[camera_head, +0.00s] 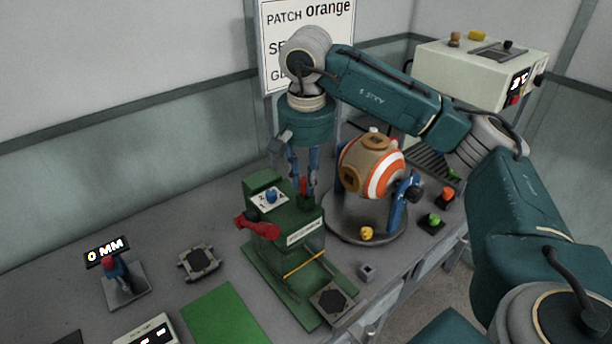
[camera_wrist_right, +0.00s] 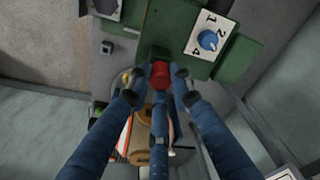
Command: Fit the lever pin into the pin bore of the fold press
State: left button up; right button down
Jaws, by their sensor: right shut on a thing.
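The green fold press (camera_head: 283,243) stands on the bench in the middle of the head view, with a red lever-like part (camera_head: 259,226) sticking out at its left. My right gripper (camera_head: 304,184) points down at the press's back right side. It is shut on a small red piece (camera_head: 304,189), which I take to be the lever pin. My left gripper is out of view.
A numbered dial plate with a blue knob (camera_head: 271,196) is on the press top. An orange and white ball (camera_head: 372,168) on a round stand (camera_head: 345,225) is close to the right. A green mat (camera_head: 225,314) and a small gauge (camera_head: 125,286) are at the left.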

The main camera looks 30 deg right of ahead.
jog(key=shift+f+b, duration=0.45)
jog(key=shift+f, duration=0.25)
jog(key=c, duration=1.5)
grip_release()
jog(key=shift+o, duration=0.2)
jog(key=shift+r, duration=0.25)
notch_tip(320, 180, up, 12)
jog(key=s, duration=0.1)
jog(key=shift+a+f, duration=0.25)
jog(key=shift+a, duration=0.15)
jog(key=shift+s, duration=0.1)
